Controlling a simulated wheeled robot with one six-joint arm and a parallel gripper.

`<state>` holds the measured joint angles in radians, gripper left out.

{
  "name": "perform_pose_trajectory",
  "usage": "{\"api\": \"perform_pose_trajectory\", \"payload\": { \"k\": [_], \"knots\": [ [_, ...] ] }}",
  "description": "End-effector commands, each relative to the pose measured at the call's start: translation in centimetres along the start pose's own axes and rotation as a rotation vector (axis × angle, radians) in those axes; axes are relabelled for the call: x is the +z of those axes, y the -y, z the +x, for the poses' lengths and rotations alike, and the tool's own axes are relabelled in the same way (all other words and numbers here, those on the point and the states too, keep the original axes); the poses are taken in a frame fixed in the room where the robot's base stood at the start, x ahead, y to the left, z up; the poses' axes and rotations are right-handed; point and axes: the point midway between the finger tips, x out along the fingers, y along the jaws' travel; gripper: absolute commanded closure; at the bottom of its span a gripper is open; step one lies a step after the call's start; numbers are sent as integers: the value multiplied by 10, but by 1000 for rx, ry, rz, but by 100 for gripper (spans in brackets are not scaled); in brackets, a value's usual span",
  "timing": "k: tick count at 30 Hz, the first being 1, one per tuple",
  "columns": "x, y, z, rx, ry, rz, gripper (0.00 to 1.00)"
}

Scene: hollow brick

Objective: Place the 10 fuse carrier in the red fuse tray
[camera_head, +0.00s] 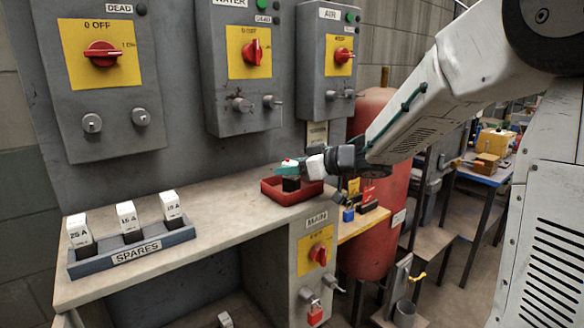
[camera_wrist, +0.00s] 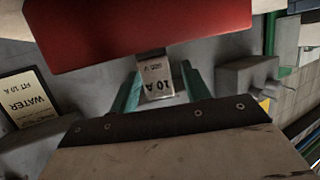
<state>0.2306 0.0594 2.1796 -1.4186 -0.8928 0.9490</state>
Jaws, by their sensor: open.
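The red fuse tray (camera_head: 292,197) sits at the right end of the grey bench. In the wrist view its red side (camera_wrist: 140,32) fills the top. The 10 A fuse carrier (camera_wrist: 156,76) shows there with its label upside down, at the tray's edge. My gripper (camera_wrist: 158,88) is open, with one green finger on each side of the carrier; whether they touch it is unclear. In the head view my gripper (camera_head: 290,169) is over the tray, and a white top with a dark block below shows there. How the carrier rests in the tray is partly hidden.
A spares rack (camera_head: 133,252) with several white carriers stands at the left of the bench. Grey switch boxes (camera_head: 243,100) line the wall behind. A red tank (camera_head: 372,130) stands right of the bench. The middle of the bench is clear.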

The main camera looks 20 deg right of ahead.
Motion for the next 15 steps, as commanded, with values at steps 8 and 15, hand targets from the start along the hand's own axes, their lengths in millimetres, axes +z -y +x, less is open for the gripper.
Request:
{"api": "perform_pose_trajectory", "payload": {
  "k": [8,15],
  "knots": [
    [-4,-1,-32,5,-2,-2,53],
    [-4,-1,-84,6,-2,-1,53]
  ]
}}
